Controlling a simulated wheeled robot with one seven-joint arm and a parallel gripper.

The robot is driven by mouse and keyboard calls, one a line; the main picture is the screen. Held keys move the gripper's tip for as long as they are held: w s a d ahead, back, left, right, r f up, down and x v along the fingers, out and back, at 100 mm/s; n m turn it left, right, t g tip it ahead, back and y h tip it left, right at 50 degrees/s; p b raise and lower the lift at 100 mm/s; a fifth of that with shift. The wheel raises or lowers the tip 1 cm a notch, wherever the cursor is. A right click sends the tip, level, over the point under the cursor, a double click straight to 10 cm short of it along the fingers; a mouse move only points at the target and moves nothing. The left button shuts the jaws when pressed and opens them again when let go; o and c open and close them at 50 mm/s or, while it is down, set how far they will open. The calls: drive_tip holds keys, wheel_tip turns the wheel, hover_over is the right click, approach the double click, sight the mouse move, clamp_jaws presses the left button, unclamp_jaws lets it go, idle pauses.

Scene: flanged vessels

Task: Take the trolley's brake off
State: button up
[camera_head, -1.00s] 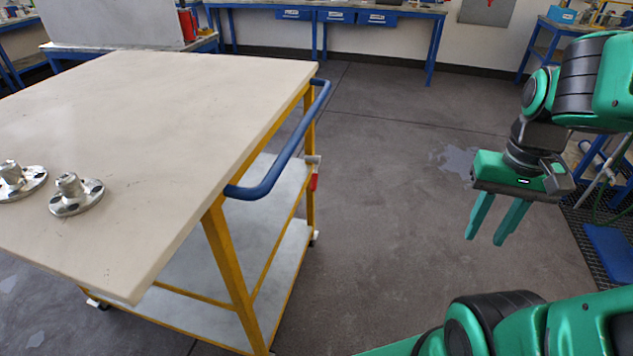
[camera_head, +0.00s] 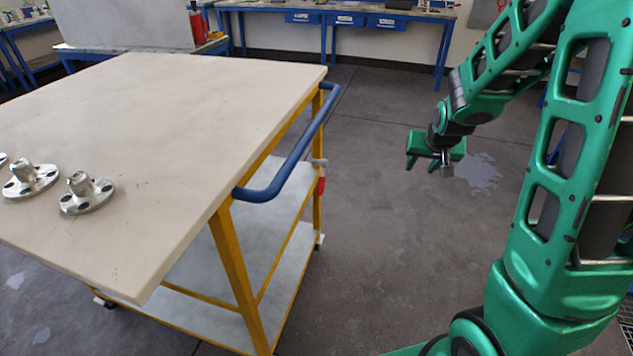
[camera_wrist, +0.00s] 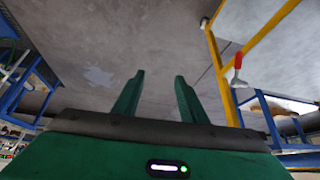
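The trolley (camera_head: 232,262) has a yellow frame, a pale top, lower shelves and a blue push handle (camera_head: 292,158) on its right end. A small lever with a red grip (camera_head: 320,186) sits on the far right leg, below the handle. In the wrist view the red-tipped lever (camera_wrist: 238,62) shows on the yellow post at the right. My gripper (camera_head: 427,164) is over the floor to the right of the trolley, apart from the lever. In the wrist view its two fingers (camera_wrist: 158,95) stand apart with nothing between them.
Flanged metal fittings (camera_head: 87,193) stand on the trolley top's left part. A blue bench with drawers (camera_head: 345,19) runs along the back wall. The floor (camera_head: 372,225) between the trolley and my arm is clear, with a wet-looking patch (camera_head: 478,172).

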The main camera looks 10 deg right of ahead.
sight(323, 187)
drive_tip(key=w+a+f+n+t, duration=0.1)
drive_tip(key=w+a+f+t, duration=0.2)
drive_tip(key=w, duration=0.4)
drive_tip(key=w+a+f+t+y, duration=0.1)
drive_tip(key=w+a+f, duration=0.2)
drive_tip(key=w+f, duration=0.25)
drive_tip(key=w+a+f+n+t, duration=0.1)
drive_tip(key=w+a+f+t, duration=0.2)
drive_tip(key=w, duration=0.4)
drive_tip(key=a+f+t+y, duration=0.1)
drive_tip(key=a+f, duration=0.2)
drive_tip(key=f, duration=0.1)
drive_tip(key=a+f+t+y, duration=0.2)
drive_tip(key=a+f, duration=0.2)
drive_tip(key=a+f+n+t+y, duration=0.1)
drive_tip(key=a+f, duration=0.3)
drive_tip(key=f, duration=0.1)
drive_tip(key=shift+s+a+t+y, duration=0.15)
drive_tip(key=shift+a+t+y, duration=0.1)
drive_tip(key=shift+t+y, duration=0.05)
drive_tip(key=w+a, duration=0.2)
drive_tip(key=w, duration=0.8)
drive_tip(key=shift+w, duration=0.25)
drive_tip(key=shift+a, duration=0.1)
clamp_jaws()
